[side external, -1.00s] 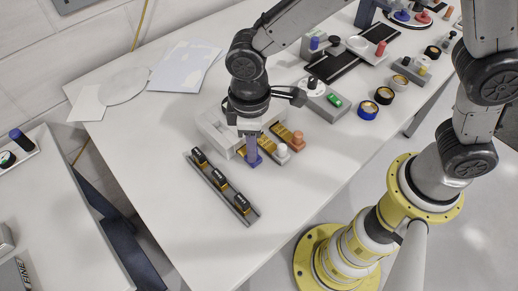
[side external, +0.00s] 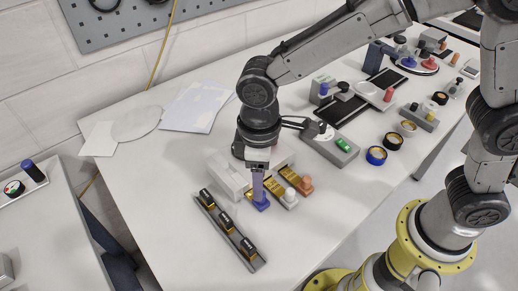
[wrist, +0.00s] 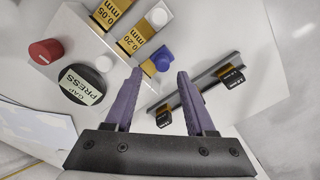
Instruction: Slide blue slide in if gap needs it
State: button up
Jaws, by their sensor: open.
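The blue slide (side external: 261,203) lies at the near left end of a row of slides, beside a white slide (side external: 291,196) and an orange one (side external: 305,185). My gripper (side external: 258,190) points down over the blue slide. Its two purple fingers (wrist: 160,74) are apart, with the knob not visibly clamped. Gold labels reading 0.05 mm (wrist: 110,12) and 0.20 mm (wrist: 136,38) mark two slides. The pale block (side external: 227,178) behind the slides is partly hidden by my gripper.
A grey rail (side external: 229,233) with three black labelled blocks lies close to the left of the slides. A black press cap (wrist: 83,84) and a red knob (wrist: 46,51) show in the wrist view. Flat sheets (side external: 192,106) lie at the back. The front table is clear.

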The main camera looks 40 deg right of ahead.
notch_tip(320, 180, up, 11)
jog(key=shift+f, duration=0.2)
jog(key=shift+w+d, duration=0.1)
jog(key=s+d+r+m+t, duration=0.2)
jog(key=d+r, duration=0.2)
jog(key=d, duration=0.4)
jog(key=s+d+r+m+t, duration=0.1)
jog(key=s+d+r+m, duration=0.2)
jog(key=d, duration=0.5)
jog(key=s+d+f+m+t, duration=0.2)
jog(key=s+d+f+m, duration=0.2)
jog(key=s+d, duration=0.4)
jog(key=shift+s+d+f+t, duration=0.2)
jog(key=shift+s+f+t, duration=0.1)
jog(key=shift+s+f, duration=0.5)
